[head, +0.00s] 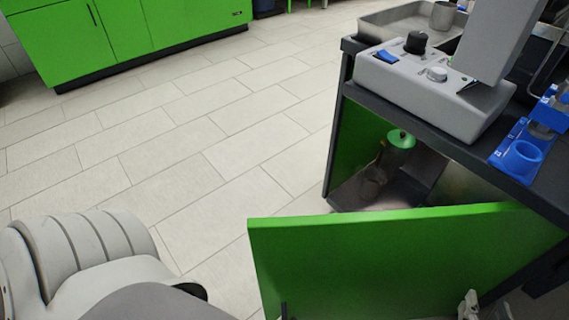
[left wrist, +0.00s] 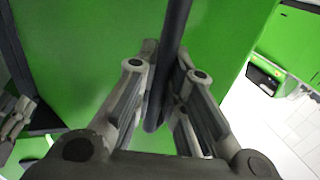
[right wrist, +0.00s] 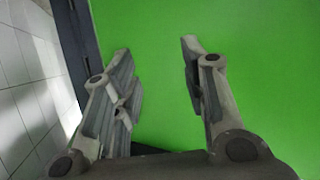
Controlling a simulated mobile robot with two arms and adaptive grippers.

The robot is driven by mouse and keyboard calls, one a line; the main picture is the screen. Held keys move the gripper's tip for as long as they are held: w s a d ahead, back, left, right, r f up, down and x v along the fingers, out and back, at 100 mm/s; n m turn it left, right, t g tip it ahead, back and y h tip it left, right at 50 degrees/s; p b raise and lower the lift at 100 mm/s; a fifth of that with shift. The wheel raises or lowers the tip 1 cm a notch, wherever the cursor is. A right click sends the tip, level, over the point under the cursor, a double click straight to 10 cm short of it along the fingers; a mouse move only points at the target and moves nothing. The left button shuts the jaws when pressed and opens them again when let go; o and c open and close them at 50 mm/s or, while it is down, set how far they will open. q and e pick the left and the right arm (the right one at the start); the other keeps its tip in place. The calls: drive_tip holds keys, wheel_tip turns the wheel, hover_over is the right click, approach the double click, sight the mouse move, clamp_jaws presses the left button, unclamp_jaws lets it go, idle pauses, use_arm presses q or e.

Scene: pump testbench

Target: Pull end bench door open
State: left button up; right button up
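The green end bench door (head: 400,260) stands swung out from the bench, so the inside of the bench shows behind it. In the left wrist view, a dark bar handle (left wrist: 174,30) runs along the door's green face (left wrist: 225,45). My left gripper (left wrist: 167,58) has its fingers closed in on both sides of this bar. In the head view the left gripper is hidden. My right gripper (head: 470,303) is at the door's lower edge, toward the right. In the right wrist view its fingers (right wrist: 158,50) are apart and empty, facing the green panel (right wrist: 260,70).
The bench top (head: 440,125) carries a grey control box (head: 430,95) and a blue holder (head: 525,155). Inside the open bench is a green-topped object (head: 400,139). Green cabinets (head: 110,35) stand across the room.

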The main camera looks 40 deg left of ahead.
use_arm(q)
drive_tip(key=o, duration=0.4)
drive_tip(key=shift+a, duration=0.1)
drive_tip(key=shift+o, duration=0.2)
approach(296, 297)
drive_tip(key=shift+w+a, duration=0.15)
drive_tip(key=shift+w, duration=1.15)
drive_tip(key=shift+w+a, duration=0.15)
drive_tip(key=shift+w, duration=1.15)
drive_tip(key=shift+c, duration=0.2)
